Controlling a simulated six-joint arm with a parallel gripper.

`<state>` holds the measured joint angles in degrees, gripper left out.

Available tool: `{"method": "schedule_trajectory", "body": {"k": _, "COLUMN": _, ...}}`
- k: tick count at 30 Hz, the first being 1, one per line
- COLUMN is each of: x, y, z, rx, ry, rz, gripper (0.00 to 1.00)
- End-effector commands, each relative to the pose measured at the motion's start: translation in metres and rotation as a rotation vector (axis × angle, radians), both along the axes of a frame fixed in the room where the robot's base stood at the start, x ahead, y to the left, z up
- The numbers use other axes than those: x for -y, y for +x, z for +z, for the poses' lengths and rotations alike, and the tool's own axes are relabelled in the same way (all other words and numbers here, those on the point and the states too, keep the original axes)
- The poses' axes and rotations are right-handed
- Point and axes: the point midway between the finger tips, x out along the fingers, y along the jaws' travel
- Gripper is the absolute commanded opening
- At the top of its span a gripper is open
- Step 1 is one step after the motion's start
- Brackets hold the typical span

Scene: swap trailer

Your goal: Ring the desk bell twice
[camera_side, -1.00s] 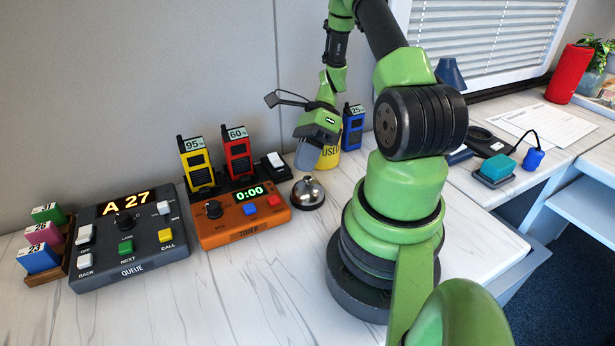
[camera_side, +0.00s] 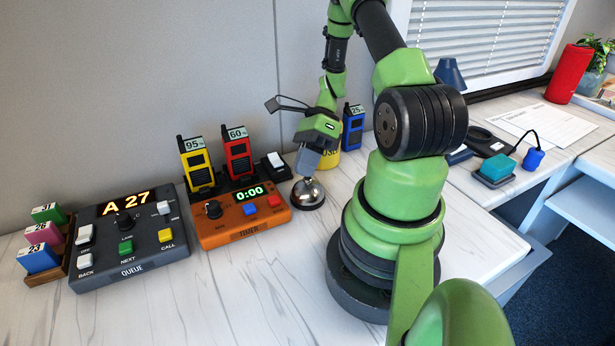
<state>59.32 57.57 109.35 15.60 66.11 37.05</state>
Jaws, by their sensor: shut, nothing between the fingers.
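The desk bell (camera_side: 308,198) is a silver dome on a dark base, standing on the white table just right of the orange timer. My gripper (camera_side: 307,174) is shut and empty, pointing down directly over the bell. Its tips are at the top of the dome and hide the bell's button. I cannot tell whether the button is pressed down.
The orange timer (camera_side: 243,214) reads 0:00 and stands close to the bell's left. Yellow (camera_side: 197,163) and red (camera_side: 238,155) radios stand behind it. A yellow cup (camera_side: 328,160) and a blue radio (camera_side: 353,128) are behind my gripper. The queue box (camera_side: 130,240) is farther left.

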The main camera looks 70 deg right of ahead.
Motion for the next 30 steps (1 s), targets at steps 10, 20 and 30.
{"method": "schedule_trajectory", "body": {"k": 10, "x": 0.0, "y": 0.0, "z": -0.004, "rx": 0.0, "ry": 0.0, "rz": 0.0, "gripper": 0.0}}
{"method": "schedule_trajectory", "body": {"k": 20, "x": 0.0, "y": 0.0, "z": -0.006, "rx": 0.001, "ry": -0.001, "rz": 0.0, "gripper": 0.0}}
{"method": "schedule_trajectory", "body": {"k": 30, "x": 0.001, "y": 0.0, "z": 0.005, "rx": 0.002, "ry": -0.003, "rz": 0.0, "gripper": 0.0}}
